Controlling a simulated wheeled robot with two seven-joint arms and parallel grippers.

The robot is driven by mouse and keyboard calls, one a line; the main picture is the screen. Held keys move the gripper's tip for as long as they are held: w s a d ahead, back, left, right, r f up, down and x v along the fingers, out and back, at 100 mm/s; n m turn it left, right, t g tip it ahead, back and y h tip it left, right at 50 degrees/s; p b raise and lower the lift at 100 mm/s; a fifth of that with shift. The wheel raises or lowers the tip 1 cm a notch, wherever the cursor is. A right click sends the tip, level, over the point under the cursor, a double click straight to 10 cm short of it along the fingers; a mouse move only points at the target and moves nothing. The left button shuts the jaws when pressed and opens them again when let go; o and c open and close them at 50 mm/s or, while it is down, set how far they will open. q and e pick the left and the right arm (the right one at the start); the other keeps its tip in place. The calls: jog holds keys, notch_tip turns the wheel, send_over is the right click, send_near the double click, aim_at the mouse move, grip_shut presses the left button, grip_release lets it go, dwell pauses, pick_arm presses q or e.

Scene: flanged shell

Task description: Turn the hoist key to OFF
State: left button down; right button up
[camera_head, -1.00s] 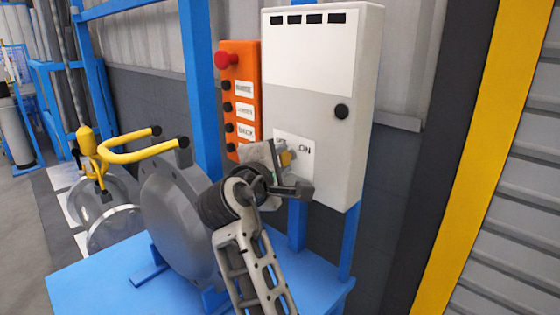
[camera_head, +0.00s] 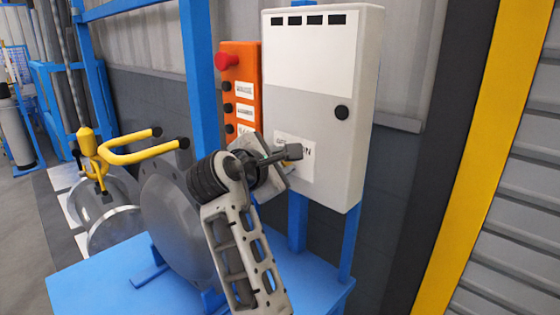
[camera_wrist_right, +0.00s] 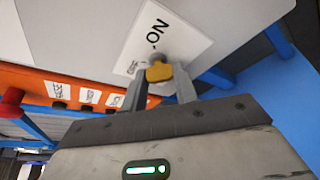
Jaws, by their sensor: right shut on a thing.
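The yellow hoist key (camera_wrist_right: 159,72) sits on the white label (camera_wrist_right: 165,38) of the grey control box (camera_head: 318,110), between the fingers of my right gripper (camera_wrist_right: 159,84). In the head view, my right gripper (camera_head: 290,156) is at the label on the lower front of the box and covers most of the key. It is shut on the key. The word ON shows on the label beside the key. Other label text is partly hidden or too small to read. My left gripper is out of view.
An orange button panel (camera_head: 240,95) with a red knob (camera_head: 226,60) is left of the box. A grey flanged shell (camera_head: 175,215) stands on the blue bench (camera_head: 85,285) below, near my arm. A yellow hoist handle (camera_head: 140,151) is further left. Blue posts (camera_head: 200,80) stand behind.

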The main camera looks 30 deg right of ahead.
jog(key=o, duration=1)
jog(key=v, duration=1.2)
